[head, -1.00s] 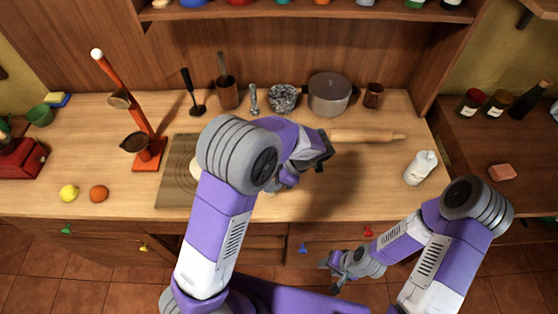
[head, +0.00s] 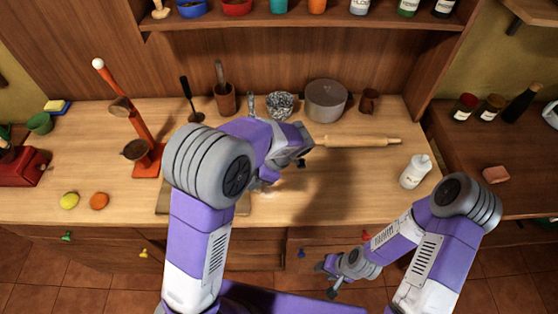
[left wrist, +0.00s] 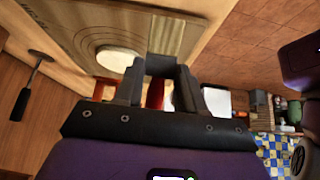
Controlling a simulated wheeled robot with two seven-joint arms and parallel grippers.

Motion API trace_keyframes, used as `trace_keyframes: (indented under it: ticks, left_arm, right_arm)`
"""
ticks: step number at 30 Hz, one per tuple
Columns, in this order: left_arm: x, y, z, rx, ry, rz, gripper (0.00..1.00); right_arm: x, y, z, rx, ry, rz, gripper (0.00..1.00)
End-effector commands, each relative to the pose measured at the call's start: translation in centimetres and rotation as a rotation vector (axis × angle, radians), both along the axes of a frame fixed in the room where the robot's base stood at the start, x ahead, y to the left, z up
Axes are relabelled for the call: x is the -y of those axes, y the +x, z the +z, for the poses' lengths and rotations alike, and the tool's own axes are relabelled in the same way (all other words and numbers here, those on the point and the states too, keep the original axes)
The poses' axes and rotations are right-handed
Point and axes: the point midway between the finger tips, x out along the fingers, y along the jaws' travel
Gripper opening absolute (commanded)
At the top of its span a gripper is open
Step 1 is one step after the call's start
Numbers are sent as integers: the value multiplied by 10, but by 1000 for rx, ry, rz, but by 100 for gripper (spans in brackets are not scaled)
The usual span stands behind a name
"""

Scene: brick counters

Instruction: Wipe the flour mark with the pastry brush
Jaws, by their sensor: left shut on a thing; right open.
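My left gripper (head: 265,184) is low over the counter, mostly hidden behind its own forearm in the head view. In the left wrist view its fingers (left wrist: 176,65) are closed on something. A red piece (left wrist: 155,94) shows between them, but I cannot make out the pastry brush's shape. A grey-brown board (head: 240,206) lies under the arm; it also shows in the left wrist view (left wrist: 190,40), with a pale round disc (left wrist: 115,58) on it. My right gripper (head: 332,278) is open and empty, low in front of the counter.
A rolling pin (head: 360,141) lies right of the left hand, and a white bottle (head: 414,172) stands farther right. A pot (head: 326,100) and a metal bowl (head: 281,105) stand at the back. A red stand (head: 146,150), lemon (head: 69,200) and orange (head: 99,200) are left.

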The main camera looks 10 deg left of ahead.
Motion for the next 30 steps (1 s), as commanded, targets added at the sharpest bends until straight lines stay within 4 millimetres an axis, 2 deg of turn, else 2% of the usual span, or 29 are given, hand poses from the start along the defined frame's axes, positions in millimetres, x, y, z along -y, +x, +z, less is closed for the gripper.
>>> trace_keyframes:
  ticks: [3, 10, 30]
  left_arm:
    - [1, 1, 14, 2, -1, -3, 9]
    - [2, 1, 28, 2, 1, -4, 9]
    - [1, 1, 30, 1, 0, -9, 9]
  right_arm:
    - [0, 0, 9, 0, 0, 0, 43]
    - [0, 0, 17, 0, 0, 0, 43]
    - [0, 0, 17, 0, 0, 0, 43]
